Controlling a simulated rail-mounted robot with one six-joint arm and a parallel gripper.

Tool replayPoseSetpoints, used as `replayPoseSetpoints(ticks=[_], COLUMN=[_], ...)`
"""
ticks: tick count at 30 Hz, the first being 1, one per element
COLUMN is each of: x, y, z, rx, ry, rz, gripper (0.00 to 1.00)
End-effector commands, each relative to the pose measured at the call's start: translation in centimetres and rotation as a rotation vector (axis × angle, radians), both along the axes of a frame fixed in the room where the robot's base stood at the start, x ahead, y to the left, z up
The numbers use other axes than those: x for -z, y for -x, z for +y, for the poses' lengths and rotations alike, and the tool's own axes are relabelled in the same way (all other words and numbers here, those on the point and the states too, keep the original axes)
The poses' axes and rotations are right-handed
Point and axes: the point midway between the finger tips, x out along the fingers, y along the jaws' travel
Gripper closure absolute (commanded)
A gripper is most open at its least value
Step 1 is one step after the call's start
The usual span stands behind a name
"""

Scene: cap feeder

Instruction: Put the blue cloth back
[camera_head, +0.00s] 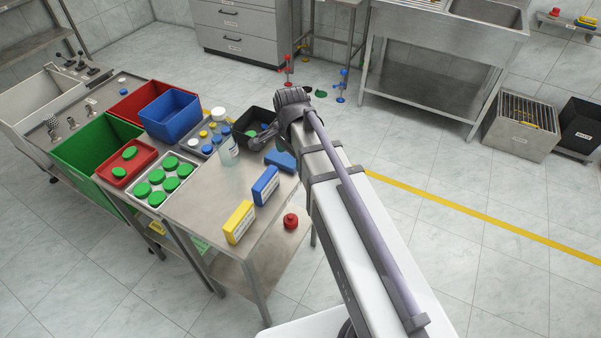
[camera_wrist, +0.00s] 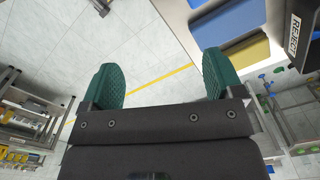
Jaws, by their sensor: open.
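A blue item that looks like the folded blue cloth (camera_head: 279,159) lies on the steel table, beside my arm, which hides part of its right side. A blue labelled box (camera_head: 266,186) and a yellow labelled box (camera_head: 238,222) stand in front of it. My gripper (camera_wrist: 162,80) has its two green fingers spread wide, with only floor visible between them. In the head view its dark wrist shows above the table's back edge near the black bin; the fingertips are not clear there. I cannot make out the cloth for certain in the wrist view.
A clear bottle (camera_head: 228,150) stands behind the boxes. A tray of green caps (camera_head: 143,188), a red bin (camera_head: 125,165), a blue bin (camera_head: 170,113) and a black bin (camera_head: 250,125) crowd the left and back. A red-topped item (camera_head: 291,221) is near the table's right edge.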

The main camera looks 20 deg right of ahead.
Motion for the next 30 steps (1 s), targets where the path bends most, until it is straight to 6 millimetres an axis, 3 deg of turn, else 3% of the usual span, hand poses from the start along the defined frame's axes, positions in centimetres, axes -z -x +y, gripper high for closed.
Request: replayPoseSetpoints(ticks=[1,3,6,9,13,30], x=[0.0,0.0,0.0,0.0,0.0,0.0], y=[3.3,6.2,9.3,10.8,11.1,11.0], z=[0.1,0.1,0.2,0.3,0.3,0.3], rx=[-0.220,-0.560,-0.940,-1.160,-1.243,-1.239], ry=[0.000,0.000,0.000,0.000,0.000,0.000], rz=[0.000,0.001,0.001,0.002,0.002,0.002], gripper=[0.14,0.14,0.14,0.14,0.14,0.14])
